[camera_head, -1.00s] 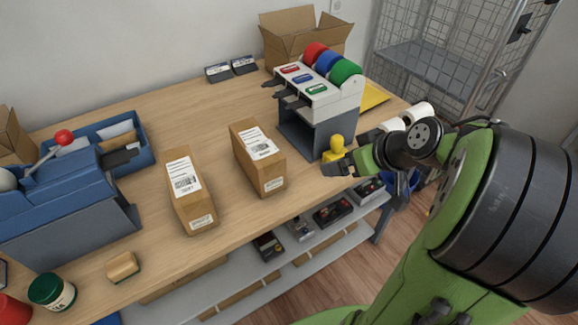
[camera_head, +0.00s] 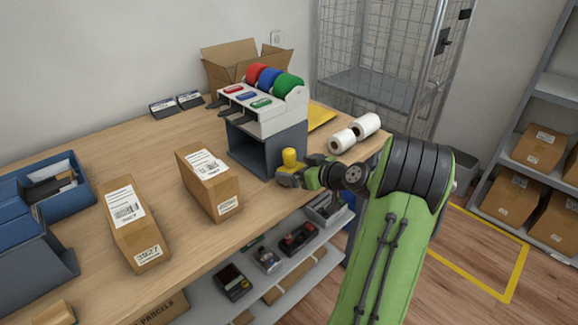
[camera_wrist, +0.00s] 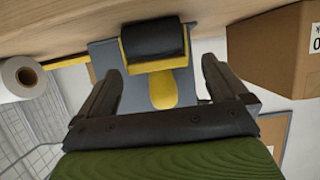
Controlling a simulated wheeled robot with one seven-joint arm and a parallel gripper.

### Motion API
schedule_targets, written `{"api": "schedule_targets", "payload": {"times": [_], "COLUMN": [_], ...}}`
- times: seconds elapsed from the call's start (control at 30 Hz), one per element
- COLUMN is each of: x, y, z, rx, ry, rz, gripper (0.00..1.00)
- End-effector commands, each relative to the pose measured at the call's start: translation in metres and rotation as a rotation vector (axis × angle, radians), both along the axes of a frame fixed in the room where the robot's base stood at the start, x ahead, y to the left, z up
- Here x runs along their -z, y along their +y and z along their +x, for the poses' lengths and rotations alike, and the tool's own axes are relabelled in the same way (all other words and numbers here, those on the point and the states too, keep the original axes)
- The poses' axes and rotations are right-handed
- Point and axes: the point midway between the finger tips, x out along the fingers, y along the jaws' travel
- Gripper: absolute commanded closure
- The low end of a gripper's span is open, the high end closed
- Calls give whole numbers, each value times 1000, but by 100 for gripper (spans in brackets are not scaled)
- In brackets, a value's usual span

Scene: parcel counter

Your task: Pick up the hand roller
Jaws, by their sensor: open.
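The hand roller has a black roller (camera_wrist: 155,42) in a yellow frame, with a yellow handle (camera_wrist: 162,92), in the wrist view. In the head view its yellow part (camera_head: 290,157) shows at the counter's front edge, beside the tape dispenser (camera_head: 262,145). My gripper (camera_wrist: 160,75) is open, with one finger on each side of the handle and a gap on both sides. In the head view my gripper (camera_head: 288,178) is right at the roller and hides its lower part.
Two parcels (camera_head: 132,225) (camera_head: 208,182) stand on the counter left of the dispenser. White rolls (camera_head: 342,140) lie to the right, near my arm. A shelf with small devices (camera_head: 298,240) is below the counter. A wire cage (camera_head: 375,60) stands behind.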

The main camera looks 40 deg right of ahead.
Motion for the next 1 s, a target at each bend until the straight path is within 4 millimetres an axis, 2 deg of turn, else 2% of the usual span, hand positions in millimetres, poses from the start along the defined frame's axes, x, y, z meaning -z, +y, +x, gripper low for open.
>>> {"api": "schedule_targets", "payload": {"times": [0.1, 0.2, 0.43, 0.8, 1.0], "x": [12, 16, 16, 16, 15], "y": [0, 0, -1, -1, -1], "z": [22, 34, 36, 35, 35], "rx": [-4, -3, 0, -1, -1], "ry": [0, 0, 1, 1, 0], "rz": [1, 0, 1, 1, 0], "gripper": [0, 0, 0, 56, 56]}}
